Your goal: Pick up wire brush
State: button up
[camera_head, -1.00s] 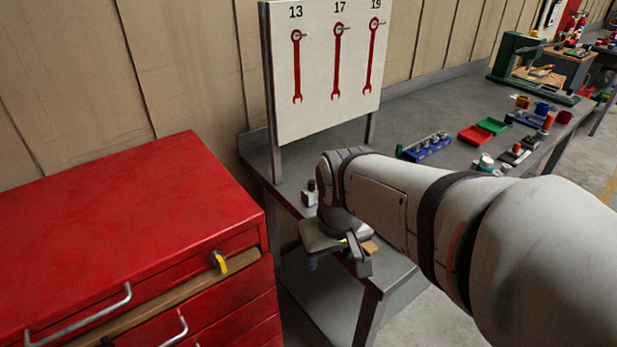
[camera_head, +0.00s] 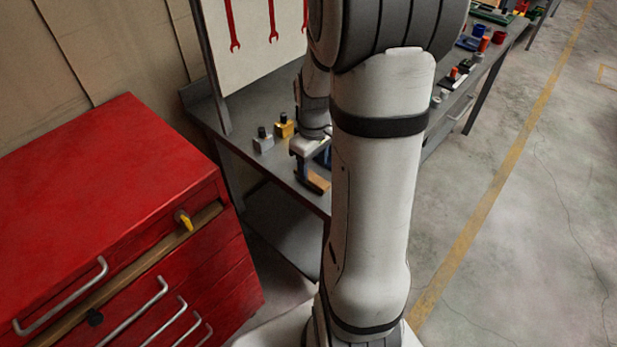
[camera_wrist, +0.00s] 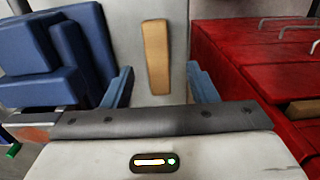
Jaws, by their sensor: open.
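The tan wooden handle of what looks like the wire brush (camera_wrist: 157,55) lies on the grey bench in the wrist view, ahead of and between my two blue-grey fingers. Its bristles cannot be made out. In the head view, a tan end of it (camera_head: 317,181) shows at the bench's near edge, beside my gripper. My gripper (camera_wrist: 160,82) is open with nothing between its fingertips. In the head view, my gripper (camera_head: 303,168) is low over the bench corner and partly hidden by my arm.
A blue blocky object (camera_wrist: 45,55) stands close to the left finger in the wrist view. The red tool cabinet (camera_head: 100,190) is left of the bench (camera_head: 235,125). A grey block (camera_head: 263,142) and a yellow block (camera_head: 284,127) stand behind my gripper. Open floor lies right.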

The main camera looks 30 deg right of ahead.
aim_at(312, 176)
jog(key=f, duration=0.4)
jog(key=shift+w, duration=0.3)
jog(key=c, duration=1.1)
